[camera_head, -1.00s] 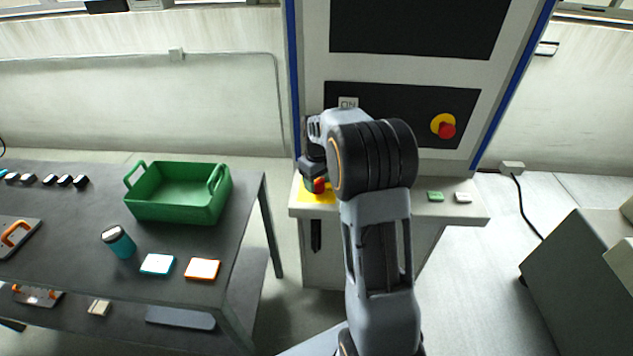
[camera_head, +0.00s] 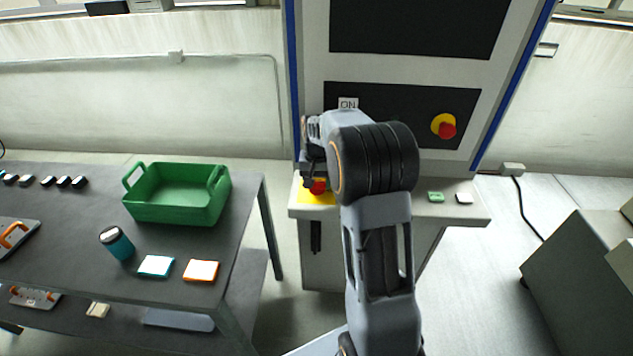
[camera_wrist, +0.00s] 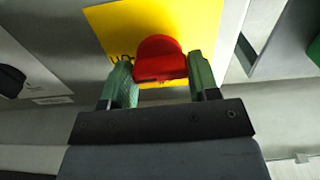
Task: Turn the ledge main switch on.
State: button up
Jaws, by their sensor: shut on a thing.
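The ledge main switch is a red knob (camera_head: 318,187) on a yellow plate (camera_head: 316,198), at the left end of the machine's ledge. In the wrist view the red knob (camera_wrist: 160,58) sits between the two green fingers of my gripper (camera_wrist: 161,72), which is shut on it. Dark lettering on the yellow plate (camera_wrist: 107,20) is partly hidden by the knob and a finger. In the head view my wrist covers part of the switch, and the knob's turn position cannot be read.
A table with a green crate (camera_head: 178,212) stands left.

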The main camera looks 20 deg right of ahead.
aim_at(317, 182)
jog(key=shift+w+r+m, duration=0.1)
jog(key=shift+r+m, duration=0.05)
jog(key=shift+m, duration=0.15)
dwell(0.4)
jog(key=o, duration=0.9)
notch_tip(317, 182, up, 14)
jog(key=shift+f+b, duration=0.2)
jog(key=shift+b, duration=0.15)
